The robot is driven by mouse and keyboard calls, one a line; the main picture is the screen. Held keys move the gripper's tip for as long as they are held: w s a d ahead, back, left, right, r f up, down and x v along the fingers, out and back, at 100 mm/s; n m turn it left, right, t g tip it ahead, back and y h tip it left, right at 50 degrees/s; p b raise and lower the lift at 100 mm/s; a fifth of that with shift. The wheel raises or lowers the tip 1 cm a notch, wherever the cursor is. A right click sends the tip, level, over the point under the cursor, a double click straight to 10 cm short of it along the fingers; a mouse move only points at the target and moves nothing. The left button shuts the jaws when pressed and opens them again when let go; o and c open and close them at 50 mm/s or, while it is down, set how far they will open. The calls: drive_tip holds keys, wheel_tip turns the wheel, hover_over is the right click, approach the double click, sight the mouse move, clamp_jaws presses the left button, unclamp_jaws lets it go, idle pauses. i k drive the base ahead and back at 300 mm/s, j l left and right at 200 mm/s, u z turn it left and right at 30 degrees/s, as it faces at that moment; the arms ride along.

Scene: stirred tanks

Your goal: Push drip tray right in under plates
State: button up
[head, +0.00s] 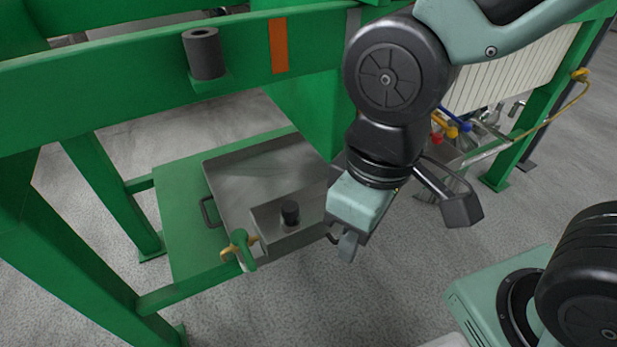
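The drip tray (235,183) is a shallow grey steel tray in the head view, lying on a green shelf (180,215) inside the green frame. It has a dark handle on its left side; a small dark bar, perhaps another handle, shows by my gripper. A steel box with a black knob (290,212) sits at its front. The white plates (515,70) hang in the frame at upper right, partly behind my arm. My gripper (348,247) points down at the tray's right front. My arm hides the tray's right end. Finger gap and contact are unclear.
A green and yellow valve (240,248) sticks out at the tray's front left. A steel trough (455,158) with coloured taps stands below the plates. Green legs and beams (110,85) surround the tray. Open grey floor (400,270) lies in front.

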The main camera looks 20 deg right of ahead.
sight(240, 180)
drive_tip(key=j+z, duration=0.3)
drive_tip(key=j, duration=0.35)
drive_tip(key=k+j+z, duration=0.1)
drive_tip(key=j+z, duration=0.25)
drive_tip(key=j, duration=0.3)
drive_tip(key=k+z, duration=0.2)
drive_tip(key=k, duration=0.3)
